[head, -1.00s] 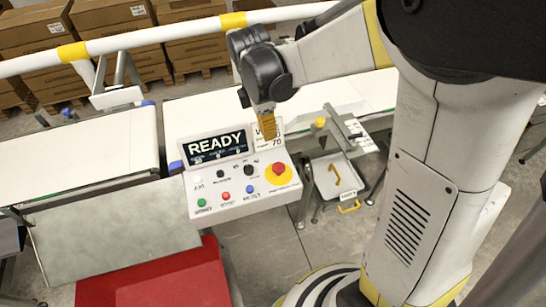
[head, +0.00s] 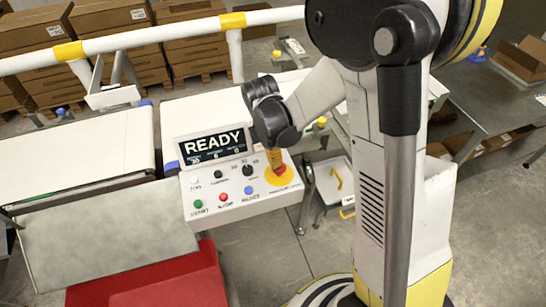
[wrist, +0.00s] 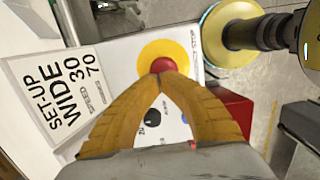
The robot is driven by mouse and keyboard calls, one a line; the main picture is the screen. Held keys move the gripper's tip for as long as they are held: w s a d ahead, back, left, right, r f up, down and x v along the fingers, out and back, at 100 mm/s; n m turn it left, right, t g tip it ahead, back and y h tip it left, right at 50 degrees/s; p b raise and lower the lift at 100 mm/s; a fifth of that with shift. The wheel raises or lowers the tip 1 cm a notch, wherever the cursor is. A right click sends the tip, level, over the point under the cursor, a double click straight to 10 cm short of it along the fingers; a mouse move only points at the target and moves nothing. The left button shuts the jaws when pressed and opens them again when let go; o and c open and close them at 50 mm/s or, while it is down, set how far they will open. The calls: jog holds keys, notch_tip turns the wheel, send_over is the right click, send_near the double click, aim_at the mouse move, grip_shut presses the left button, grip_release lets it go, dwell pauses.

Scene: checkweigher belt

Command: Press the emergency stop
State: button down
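The emergency stop is a red mushroom button on a yellow disc (head: 284,178) at the right end of the white control panel (head: 240,208). In the wrist view the red button (wrist: 163,65) sits on its yellow disc (wrist: 165,48), partly hidden behind my fingertips. My gripper (head: 278,168) points down at the button in the head view. Its yellow-brown fingers meet at their tips (wrist: 158,78), with nothing seen between them. The tips overlap the button's near edge in the wrist view; I cannot tell whether they touch it.
The panel also has green (head: 198,204), red (head: 223,197) and blue (head: 248,190) buttons and black knobs. A display (head: 213,145) reads READY. A card (wrist: 60,95) reads SET-UP WIDE 30 70. A red bin (head: 150,285) stands below left. Conveyor belts (head: 80,150) lie behind.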

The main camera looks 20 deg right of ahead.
jog(key=shift+f, duration=0.1)
notch_tip(320, 180, down, 2)
jog(key=shift+f+b, duration=0.15)
jog(key=shift+b, duration=0.9)
jog(key=shift+s, duration=0.1)
notch_tip(320, 180, up, 14)
jog(key=a+p, duration=0.1)
jog(key=p, duration=0.5)
jog(key=shift+w+a, duration=0.2)
jog(key=shift+a, duration=0.1)
